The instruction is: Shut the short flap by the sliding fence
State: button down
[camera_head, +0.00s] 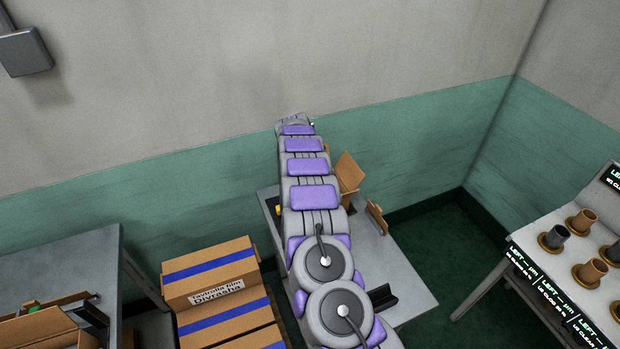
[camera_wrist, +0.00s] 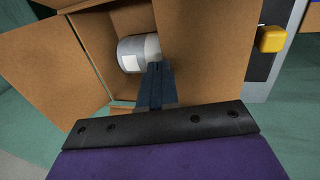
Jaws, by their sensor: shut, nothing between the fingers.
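An open cardboard box stands on the grey table, mostly hidden behind my arm in the head view, where a raised flap (camera_head: 347,171) shows. The wrist view looks into the box past a wide left flap (camera_wrist: 50,62) at a pale roll (camera_wrist: 132,54). A brown panel (camera_wrist: 212,55) stands on the right, beside a dark upright piece (camera_wrist: 262,72) with a yellow knob (camera_wrist: 271,39), which looks like the sliding fence. This panel may be the short flap; I cannot be sure. My gripper (camera_wrist: 155,70) is shut and empty at the box opening, in front of the roll; contact is unclear.
A small brown upright piece (camera_head: 377,217) and a black bracket (camera_head: 382,298) are on the grey table (camera_head: 408,280). Stacked cartons (camera_head: 210,272) stand at left. A side table with brown and dark cups (camera_head: 585,221) is at right. Green floor (camera_head: 440,245) is clear between the tables.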

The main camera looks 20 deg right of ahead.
dwell(0.4)
jog(key=shift+p+v, duration=0.3)
jog(key=shift+v, duration=0.95)
jog(key=p+v, duration=0.1)
jog(key=v, duration=1.5)
jog(key=shift+r+p, duration=0.25)
jog(key=shift+p, duration=0.05)
jog(key=s+a+r+y+b, duration=0.1)
jog(key=s+a+r, duration=0.2)
jog(key=s, duration=0.4)
jog(key=s+a+r+n, duration=0.1)
jog(key=s+a+r, duration=0.3)
jog(key=s, duration=0.4)
jog(key=s+a+r+y+b, duration=0.1)
jog(key=s+a+r, duration=0.2)
jog(key=s, duration=0.4)
jog(key=s+a+f+g, duration=0.1)
jog(key=s+f, duration=0.1)
jog(key=s, duration=1.4)
jog(key=s+a+f+m+b, duration=0.1)
jog(key=s+a+f, duration=0.1)
jog(key=s, duration=1.3)
jog(key=shift+s+a+f+g+y, duration=0.25)
jog(key=shift+s+f+g+y, duration=0.1)
jog(key=shift+f+g+y, duration=0.05)
jog(key=c, duration=1.8)
grip_release()
